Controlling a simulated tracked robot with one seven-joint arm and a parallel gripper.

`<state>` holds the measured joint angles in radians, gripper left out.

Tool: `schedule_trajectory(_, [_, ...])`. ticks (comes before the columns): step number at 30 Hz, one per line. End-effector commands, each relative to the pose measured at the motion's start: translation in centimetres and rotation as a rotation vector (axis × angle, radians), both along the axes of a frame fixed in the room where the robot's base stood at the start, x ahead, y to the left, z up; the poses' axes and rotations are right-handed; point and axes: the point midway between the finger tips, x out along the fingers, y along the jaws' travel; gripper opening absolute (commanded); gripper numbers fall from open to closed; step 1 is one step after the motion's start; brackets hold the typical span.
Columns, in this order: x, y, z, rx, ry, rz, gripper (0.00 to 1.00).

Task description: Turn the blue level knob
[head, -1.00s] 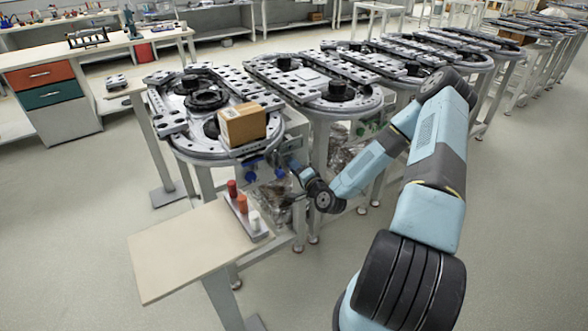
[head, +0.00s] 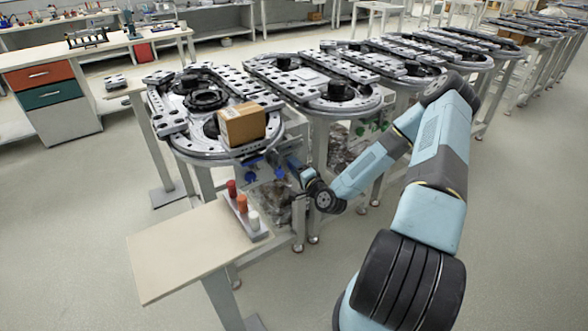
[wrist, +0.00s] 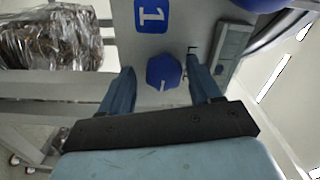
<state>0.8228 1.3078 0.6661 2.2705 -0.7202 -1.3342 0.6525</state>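The blue level knob (wrist: 164,72) is a faceted knob with a white pointer line, on a grey panel. In the wrist view it lies between and just beyond the fingertips of my gripper (wrist: 160,74). The fingers are open, with space on both sides of the knob, and I see no contact. In the head view my gripper (head: 290,162) is by the panel under the ring track's near end, and blue parts show at the panel, too small to tell apart.
A cardboard box (head: 242,124) rests on the ring track (head: 190,150). A small table (head: 180,250) bears red, orange and white cylinders.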

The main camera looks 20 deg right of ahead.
Motion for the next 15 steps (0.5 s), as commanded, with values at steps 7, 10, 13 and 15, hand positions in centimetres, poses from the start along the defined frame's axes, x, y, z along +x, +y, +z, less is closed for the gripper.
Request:
schedule_trajectory(7, [0.0, 0.1, 0.1, 0.001, -0.002, 0.003, 0.67])
schedule_trajectory(10, [-0.3, 0.1, 0.1, 0.001, -0.002, 0.003, 0.67])
schedule_trajectory(13, [-1.1, -0.2, 0.1, 0.001, -0.001, 0.002, 0.67])
schedule_trajectory(15, [-2.1, -0.5, 0.1, 0.003, -0.002, 0.002, 0.67])
